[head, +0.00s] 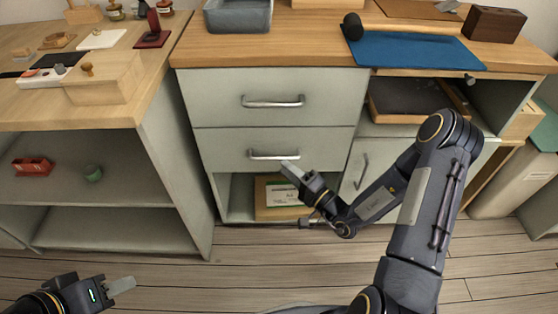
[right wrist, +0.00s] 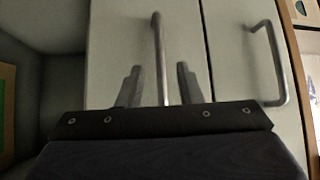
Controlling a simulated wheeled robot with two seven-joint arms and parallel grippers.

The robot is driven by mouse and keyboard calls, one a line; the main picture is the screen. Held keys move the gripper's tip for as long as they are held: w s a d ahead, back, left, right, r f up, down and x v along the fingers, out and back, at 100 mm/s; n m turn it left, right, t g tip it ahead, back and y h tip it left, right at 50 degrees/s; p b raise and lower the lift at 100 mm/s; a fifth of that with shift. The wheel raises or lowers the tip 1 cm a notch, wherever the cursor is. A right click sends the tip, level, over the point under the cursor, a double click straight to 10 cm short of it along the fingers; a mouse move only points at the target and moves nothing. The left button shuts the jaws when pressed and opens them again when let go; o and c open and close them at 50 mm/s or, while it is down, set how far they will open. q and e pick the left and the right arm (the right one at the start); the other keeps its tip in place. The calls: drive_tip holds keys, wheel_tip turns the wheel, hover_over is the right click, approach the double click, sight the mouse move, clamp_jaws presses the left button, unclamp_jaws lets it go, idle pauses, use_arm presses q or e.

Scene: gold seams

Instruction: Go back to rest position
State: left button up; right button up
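My right gripper (head: 291,169) is at the lower right of the second drawer's handle (head: 273,155) in the head view. In the right wrist view its two fingers (right wrist: 159,86) stand apart, with a bar handle (right wrist: 158,50) showing between them. I cannot tell whether they touch it; nothing is visibly gripped. My left gripper (head: 120,286) is low at the left of the head view, over the floor. Its fingers overlap in this view, so its opening is unclear, and I see no object at its tips.
The grey cabinet's two drawers (head: 226,140) look shut. A box (head: 279,196) sits in the open bay below. A wooden-topped shelf unit (head: 163,110) stands at the left. My right arm passes before the right-hand cabinet. Plank floor (head: 200,280) is clear in front.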

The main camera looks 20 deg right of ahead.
drive_tip(key=shift+s+d, duration=0.25)
drive_tip(key=shift+s, duration=0.25)
drive_tip(key=s+a+r+n+g+y, duration=0.6)
drive_tip(key=a+r+n+g+y, duration=0.15)
drive_tip(key=r, duration=0.35)
drive_tip(key=s+a+r+n+g+h, duration=0.2)
drive_tip(key=s+r+n+g+h, duration=0.15)
drive_tip(key=s+g, duration=0.6)
drive_tip(key=s+d+m+t+h, duration=0.2)
drive_tip(key=s+d+t+h, duration=0.3)
drive_tip(key=s+d+h, duration=0.5)
wheel_tip(320, 180, up, 31)
drive_tip(key=p, duration=3.1)
drive_tip(key=shift+w+d+p, duration=0.2)
drive_tip(key=shift+d+p, duration=0.15)
